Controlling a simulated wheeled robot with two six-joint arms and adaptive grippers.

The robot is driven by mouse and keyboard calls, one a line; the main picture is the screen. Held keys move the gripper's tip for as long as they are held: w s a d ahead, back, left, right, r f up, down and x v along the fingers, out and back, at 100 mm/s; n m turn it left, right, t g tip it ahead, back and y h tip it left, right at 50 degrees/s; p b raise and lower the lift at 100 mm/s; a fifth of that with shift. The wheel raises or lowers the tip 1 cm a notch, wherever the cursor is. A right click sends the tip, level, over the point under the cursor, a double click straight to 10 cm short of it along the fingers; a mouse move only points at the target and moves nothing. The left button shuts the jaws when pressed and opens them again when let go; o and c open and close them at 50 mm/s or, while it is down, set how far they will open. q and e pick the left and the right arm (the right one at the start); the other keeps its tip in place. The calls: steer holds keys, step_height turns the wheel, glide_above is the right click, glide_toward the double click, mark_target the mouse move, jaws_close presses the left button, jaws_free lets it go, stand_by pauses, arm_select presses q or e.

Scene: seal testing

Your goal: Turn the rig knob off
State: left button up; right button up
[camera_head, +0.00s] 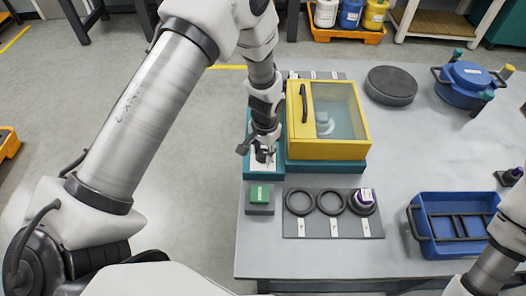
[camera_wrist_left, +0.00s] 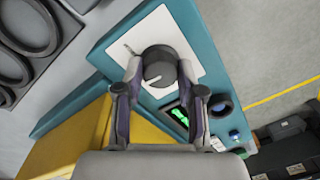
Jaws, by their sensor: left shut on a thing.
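The rig knob (camera_wrist_left: 159,66) is a dark round dial with a pale pointer line, on a white plate of the teal rig panel (camera_wrist_left: 112,40) in the left wrist view. My left gripper (camera_wrist_left: 160,72) has a finger on each side of the knob and is shut on it. In the head view my left gripper (camera_head: 263,152) reaches down onto the panel at the left side of the rig, and hides the knob there. The rig (camera_head: 327,150) is a yellow-framed box with a clear lid on a teal base. My right gripper is out of view.
A small lit green display (camera_wrist_left: 180,116) is beside the knob. A blue crate (camera_head: 430,246) stands at right.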

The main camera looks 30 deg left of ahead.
arm_select(q)
steer(key=n, duration=0.1)
steer(key=n+b, duration=0.1)
steer(key=shift+f+n, duration=0.25)
steer(key=shift+n, duration=0.15)
steer(key=n, duration=0.3)
steer(key=shift+n+b, duration=0.35)
steer(key=shift+n, duration=0.05)
steer(key=n, duration=0.3)
steer(key=shift+r+g, duration=0.1)
steer(key=shift+g, duration=0.2)
steer(key=shift+n, duration=1.6)
steer(key=o, duration=1.1)
steer(key=shift+o, duration=0.2)
steer(key=shift+w+a, duration=0.1)
